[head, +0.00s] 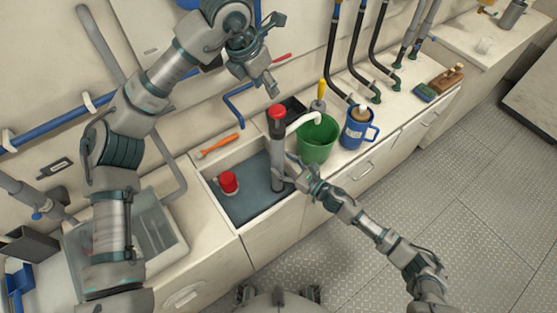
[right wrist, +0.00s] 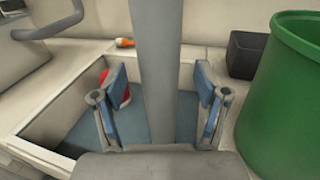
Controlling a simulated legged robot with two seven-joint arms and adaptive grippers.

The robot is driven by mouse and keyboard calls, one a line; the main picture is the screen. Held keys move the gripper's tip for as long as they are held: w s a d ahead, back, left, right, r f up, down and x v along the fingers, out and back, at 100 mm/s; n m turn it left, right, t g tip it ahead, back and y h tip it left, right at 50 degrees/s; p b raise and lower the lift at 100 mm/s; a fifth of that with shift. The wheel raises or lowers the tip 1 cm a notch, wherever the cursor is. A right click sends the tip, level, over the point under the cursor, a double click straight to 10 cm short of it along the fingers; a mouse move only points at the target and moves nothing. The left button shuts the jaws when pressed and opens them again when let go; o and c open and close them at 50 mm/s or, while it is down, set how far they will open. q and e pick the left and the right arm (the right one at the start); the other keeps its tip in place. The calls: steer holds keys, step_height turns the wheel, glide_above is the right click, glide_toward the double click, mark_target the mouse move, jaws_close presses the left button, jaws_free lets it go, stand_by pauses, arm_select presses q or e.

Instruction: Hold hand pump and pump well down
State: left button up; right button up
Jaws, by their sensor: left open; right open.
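The hand pump (head: 277,150) stands upright in a recessed well (head: 248,208) with blue water or a blue floor. It has a grey tube, a red top knob (head: 277,111) and a white spout hose bending over the green bucket (head: 317,140). My right gripper (head: 287,174) is at the tube's lower part. In the right wrist view the tube (right wrist: 155,70) runs between its two spread fingers (right wrist: 163,95), with gaps on both sides. My left gripper (head: 272,88) is open and empty, above the red knob and apart from it.
A red and white object (head: 228,182) is in the well. An orange-handled tool (head: 217,146) lies on the back ledge. A blue mug (head: 357,129) stands right of the bucket, and a dark box (right wrist: 247,54) sits behind. Black hoses rise along the wall. The floor at right is clear.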

steer(key=shift+x, duration=1.2)
jaws_close()
